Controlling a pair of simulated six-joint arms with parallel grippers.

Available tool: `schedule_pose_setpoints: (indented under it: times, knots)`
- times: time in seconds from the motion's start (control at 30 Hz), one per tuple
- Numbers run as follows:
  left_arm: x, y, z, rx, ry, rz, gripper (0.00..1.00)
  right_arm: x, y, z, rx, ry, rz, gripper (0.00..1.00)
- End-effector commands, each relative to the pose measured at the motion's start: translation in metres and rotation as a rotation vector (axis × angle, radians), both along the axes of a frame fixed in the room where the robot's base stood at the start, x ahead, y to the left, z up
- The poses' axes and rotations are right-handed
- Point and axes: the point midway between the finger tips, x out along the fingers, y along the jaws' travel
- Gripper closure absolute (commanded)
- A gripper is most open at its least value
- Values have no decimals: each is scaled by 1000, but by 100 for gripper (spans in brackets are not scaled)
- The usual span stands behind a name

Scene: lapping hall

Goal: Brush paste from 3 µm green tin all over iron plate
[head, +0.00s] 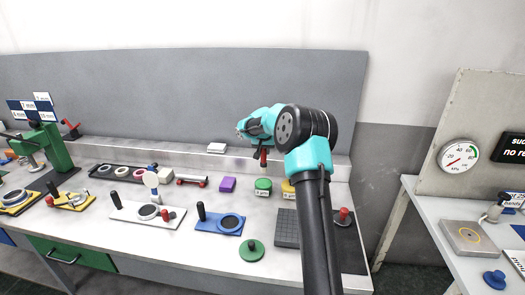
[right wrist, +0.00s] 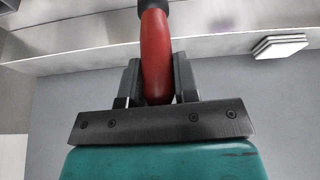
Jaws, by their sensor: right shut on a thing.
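My right gripper (head: 263,152) is shut on a red-handled tool (right wrist: 157,60), which looks like the brush. The handle also shows below the gripper in the head view (head: 263,160). Its far end is dark, and the bristles cannot be made out. The gripper hangs above and just behind the green tin (head: 263,188); the tool looks apart from the tin. A dark grey grooved plate (head: 286,230), likely the iron plate, lies flat nearer the front, partly hidden by my right arm. My left gripper is not in view.
A yellow tin (head: 287,190) stands right of the green one, partly behind my arm. A green disc with a knob (head: 251,251) lies in front. A grey panel (head: 180,95) rises behind the bench.

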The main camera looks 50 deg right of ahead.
Motion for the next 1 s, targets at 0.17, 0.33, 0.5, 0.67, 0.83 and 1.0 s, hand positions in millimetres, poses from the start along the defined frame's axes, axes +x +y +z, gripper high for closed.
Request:
schedule_pose_setpoints:
  times: [0.17, 0.33, 0.5, 0.67, 0.83, 1.0]
  knots:
    - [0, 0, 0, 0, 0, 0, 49, 0, 0, -8, 0, 2, 1, 96]
    - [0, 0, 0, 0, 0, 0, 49, 0, 0, -22, 1, 2, 1, 96]
    - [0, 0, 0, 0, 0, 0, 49, 0, 0, -38, 1, 2, 1, 96]
    - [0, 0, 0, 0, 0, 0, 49, 0, 0, -50, 0, 1, 0, 96]
    - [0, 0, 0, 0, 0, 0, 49, 0, 0, -58, 1, 1, 1, 96]
    - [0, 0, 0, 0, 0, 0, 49, 0, 0, -60, 0, 0, 1, 96]
